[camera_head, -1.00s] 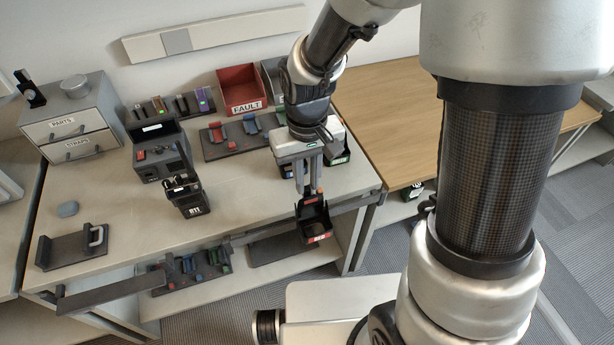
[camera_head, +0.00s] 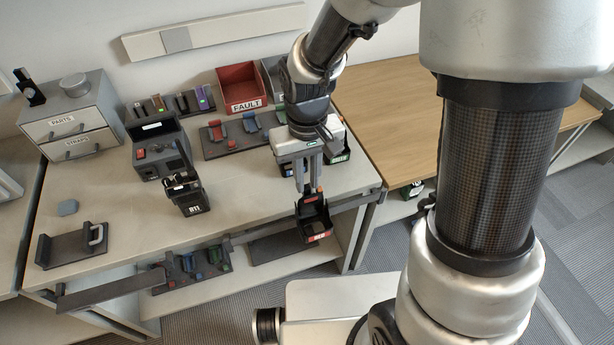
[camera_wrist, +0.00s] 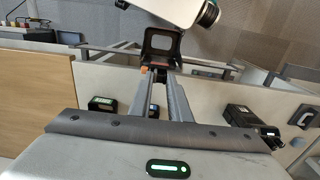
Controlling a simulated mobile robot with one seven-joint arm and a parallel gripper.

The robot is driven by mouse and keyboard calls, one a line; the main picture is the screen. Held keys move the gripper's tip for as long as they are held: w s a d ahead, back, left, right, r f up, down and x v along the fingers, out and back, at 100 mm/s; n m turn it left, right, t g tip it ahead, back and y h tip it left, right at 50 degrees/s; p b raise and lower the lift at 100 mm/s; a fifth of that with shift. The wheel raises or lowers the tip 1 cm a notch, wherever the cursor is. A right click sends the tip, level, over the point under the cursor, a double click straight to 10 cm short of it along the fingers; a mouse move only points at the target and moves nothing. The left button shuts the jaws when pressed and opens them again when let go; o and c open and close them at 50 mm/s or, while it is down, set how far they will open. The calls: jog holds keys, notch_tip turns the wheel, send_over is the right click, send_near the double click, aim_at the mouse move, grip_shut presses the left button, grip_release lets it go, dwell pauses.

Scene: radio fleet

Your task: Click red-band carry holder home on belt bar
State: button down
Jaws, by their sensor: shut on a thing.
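The red-band carry holder (camera_head: 313,222) is a black open-topped holder with a red label band at its lower front. My gripper (camera_head: 308,188) is shut on its upper back edge and holds it upright at the bench's front edge. In the wrist view the holder (camera_wrist: 161,42) shows beyond my gripper fingers (camera_wrist: 160,80), with an orange-red patch at the grip. The belt bar (camera_head: 250,232) is a grey rail along the bench front. The holder is at the rail's right part; whether it touches or is seated on the bar I cannot tell.
A black radio labelled R11 (camera_head: 190,197) stands mid-bench. A red FAULT bin (camera_head: 241,88) is at the back, with more holders near my arm. A dark bracket (camera_head: 72,247) lies at the left. The front middle of the bench is clear.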

aim_at(307, 196)
jog(key=shift+f+b, duration=2.45)
jog(key=shift+f, duration=0.75)
dwell(0.4)
jog(key=c, duration=1.6)
grip_release()
jog(key=shift+o, duration=0.2)
notch_tip(307, 196, up, 18)
jog(key=p, duration=0.3)
jog(key=shift+f, duration=0.25)
